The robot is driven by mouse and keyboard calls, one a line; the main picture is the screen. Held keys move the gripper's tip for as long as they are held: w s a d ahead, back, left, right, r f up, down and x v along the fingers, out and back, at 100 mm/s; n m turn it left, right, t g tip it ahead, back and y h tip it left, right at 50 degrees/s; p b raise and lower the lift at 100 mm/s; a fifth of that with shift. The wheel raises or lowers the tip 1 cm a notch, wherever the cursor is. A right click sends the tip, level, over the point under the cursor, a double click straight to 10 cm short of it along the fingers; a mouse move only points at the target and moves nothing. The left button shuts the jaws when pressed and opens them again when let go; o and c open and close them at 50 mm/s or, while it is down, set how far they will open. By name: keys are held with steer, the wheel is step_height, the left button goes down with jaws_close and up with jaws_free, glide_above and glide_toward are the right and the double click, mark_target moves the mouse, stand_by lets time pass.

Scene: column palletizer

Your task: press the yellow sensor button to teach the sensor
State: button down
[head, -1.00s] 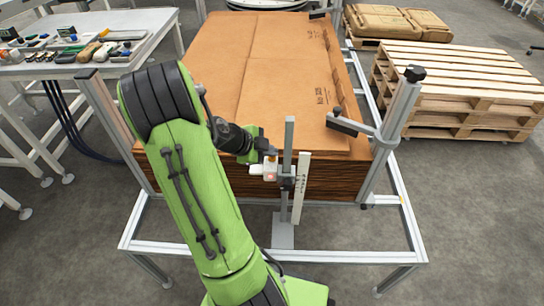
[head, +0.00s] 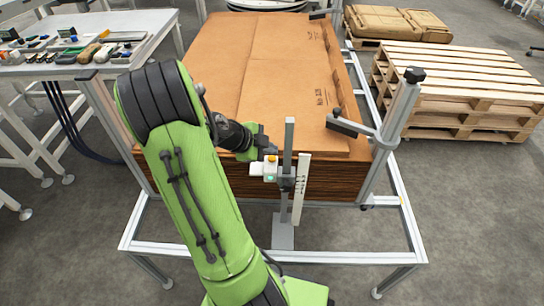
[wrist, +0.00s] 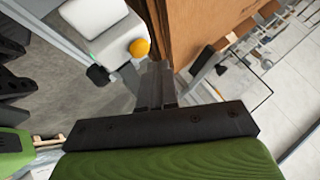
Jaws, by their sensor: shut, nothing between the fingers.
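The sensor is a small white box (head: 257,168) on an upright grey post in front of the cardboard stack. Its yellow button (head: 271,158) is on top and a green light (head: 270,177) shows on its front. My gripper (head: 266,146) is shut and empty, just behind and above the button; a small gap seems to part them. In the wrist view the shut fingers (wrist: 156,75) point toward the scene, with the round yellow button (wrist: 139,47) just left of their tips, apart from them. The white sensor body (wrist: 97,18) lies beyond it.
The grey post (head: 289,150) and a white scale strip (head: 301,190) stand right of the sensor. The stacked brown cardboard (head: 215,65) lies close behind. A metal frame (head: 385,258) surrounds it. Wooden pallets (head: 450,75) stand right; a table with small parts (head: 150,20) stands left.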

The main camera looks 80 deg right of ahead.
mark_target(269, 160)
steer(key=shift+r, duration=0.1)
steer(key=shift+r+p, duration=1.25)
steer(key=shift+r, duration=1.15)
